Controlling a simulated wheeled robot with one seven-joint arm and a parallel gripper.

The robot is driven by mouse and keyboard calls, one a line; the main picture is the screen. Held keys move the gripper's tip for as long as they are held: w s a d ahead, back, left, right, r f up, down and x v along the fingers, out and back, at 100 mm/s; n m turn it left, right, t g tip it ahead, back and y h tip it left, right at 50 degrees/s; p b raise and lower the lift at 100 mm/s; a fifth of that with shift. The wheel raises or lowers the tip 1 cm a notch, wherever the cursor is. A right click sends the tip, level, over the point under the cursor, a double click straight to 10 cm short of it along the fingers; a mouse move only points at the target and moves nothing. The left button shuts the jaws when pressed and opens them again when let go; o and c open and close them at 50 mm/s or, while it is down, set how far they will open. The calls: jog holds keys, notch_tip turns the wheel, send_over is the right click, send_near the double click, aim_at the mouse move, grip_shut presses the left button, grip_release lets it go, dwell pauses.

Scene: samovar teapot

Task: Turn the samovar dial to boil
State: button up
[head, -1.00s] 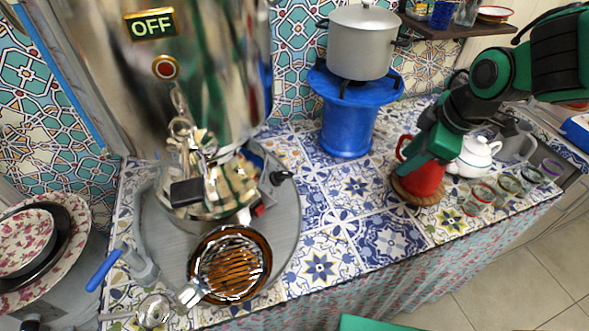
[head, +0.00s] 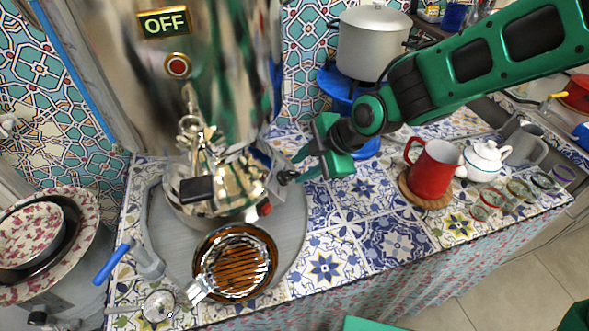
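The samovar (head: 210,80) is a tall shiny metal urn at the left, with an "OFF" sign (head: 164,23) and a red round light (head: 178,66) on its front. A small black knob (head: 288,176), which looks like the dial, sticks out at the right of its base. My gripper (head: 299,165) is just right of this knob, its green fingers apart and pointing left toward it. The fingers look open and empty. Whether a finger touches the knob I cannot tell.
A red mug (head: 432,170) stands on a round wooden coaster, with a white teapot (head: 482,160) and several small glasses to its right. A grey pot (head: 372,45) stands behind my arm on a blue burner. A brown glass dish (head: 238,262) sits in front of the samovar.

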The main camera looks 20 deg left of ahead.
aim_at(294, 174)
jog(key=shift+x, duration=1.55)
jog(key=shift+c, duration=0.5)
